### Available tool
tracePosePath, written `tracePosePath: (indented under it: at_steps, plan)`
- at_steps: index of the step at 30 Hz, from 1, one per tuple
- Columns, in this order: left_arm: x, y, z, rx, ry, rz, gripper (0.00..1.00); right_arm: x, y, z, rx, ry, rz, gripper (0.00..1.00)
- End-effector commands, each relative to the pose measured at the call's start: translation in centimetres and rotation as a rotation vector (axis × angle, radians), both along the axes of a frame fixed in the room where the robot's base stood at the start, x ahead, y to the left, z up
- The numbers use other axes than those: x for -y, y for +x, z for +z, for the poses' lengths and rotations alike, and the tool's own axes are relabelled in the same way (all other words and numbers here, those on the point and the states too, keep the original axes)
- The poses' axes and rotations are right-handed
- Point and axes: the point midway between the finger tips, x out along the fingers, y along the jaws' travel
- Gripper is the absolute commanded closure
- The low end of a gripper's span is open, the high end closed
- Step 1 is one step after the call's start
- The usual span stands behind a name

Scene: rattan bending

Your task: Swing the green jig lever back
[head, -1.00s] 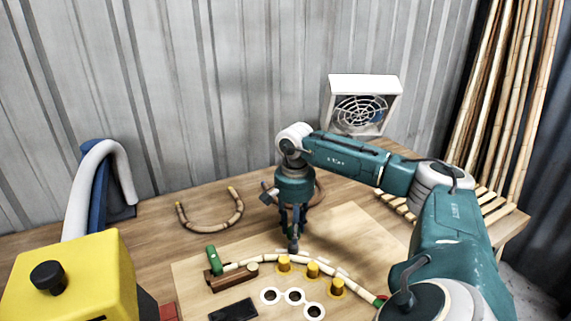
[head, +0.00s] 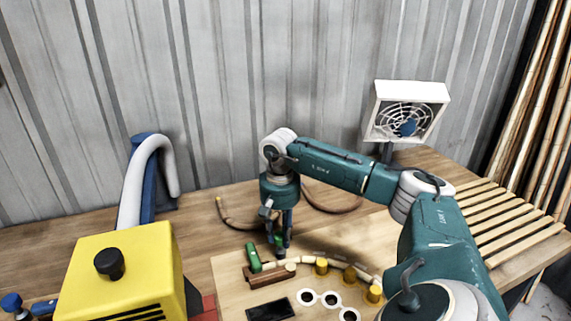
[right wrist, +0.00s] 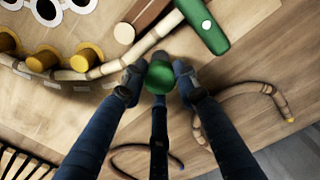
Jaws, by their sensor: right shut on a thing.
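A jig board (head: 232,295) lies on the bench with a bent rattan strip (head: 307,260) along its yellow pegs. A green bar (head: 254,258) with a pale dot stands by a brown wooden block at the board's left end; the bar also shows in the right wrist view (right wrist: 203,30). My right gripper (head: 279,247) points down just right of this bar, behind the strip's end. Its fingers are shut on a rounded green knob (right wrist: 160,77). The knob's lower part is hidden, so I cannot tell how it joins the green bar. My left gripper is out of view.
A yellow machine (head: 125,275) with a black knob stands at front left. A white fan (head: 408,110) and a slatted rack (head: 510,225) are at the right. A curved rattan piece (head: 222,213) lies behind the gripper. A black slab (head: 270,310) lies on the board.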

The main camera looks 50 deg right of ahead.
Motion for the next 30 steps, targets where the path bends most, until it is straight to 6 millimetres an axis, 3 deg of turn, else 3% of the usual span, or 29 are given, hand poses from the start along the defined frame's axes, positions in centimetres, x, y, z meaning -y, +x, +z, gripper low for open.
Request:
tracePosePath:
  at_steps: [14, 15, 17, 26, 30]
  plan:
    - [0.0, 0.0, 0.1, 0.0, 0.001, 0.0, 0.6, -0.4, 0.3, 0.1, 0.008, 0.004, 0.018, 1.0]
    - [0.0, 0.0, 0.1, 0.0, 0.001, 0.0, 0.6, -0.4, 0.3, 0.1, 0.007, 0.004, 0.018, 0.65]
    - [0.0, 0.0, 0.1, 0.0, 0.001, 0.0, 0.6, -0.4, 0.3, 0.1, 0.007, 0.004, 0.017, 0.53]
    - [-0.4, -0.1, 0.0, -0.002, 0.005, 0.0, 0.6, -0.3, 0.2, 0.1, 0.003, 0.001, 0.014, 0.51]
    - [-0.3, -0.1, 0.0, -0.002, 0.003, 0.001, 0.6, -0.3, 0.2, 1.1, 0.004, 0.001, 0.014, 0.51]
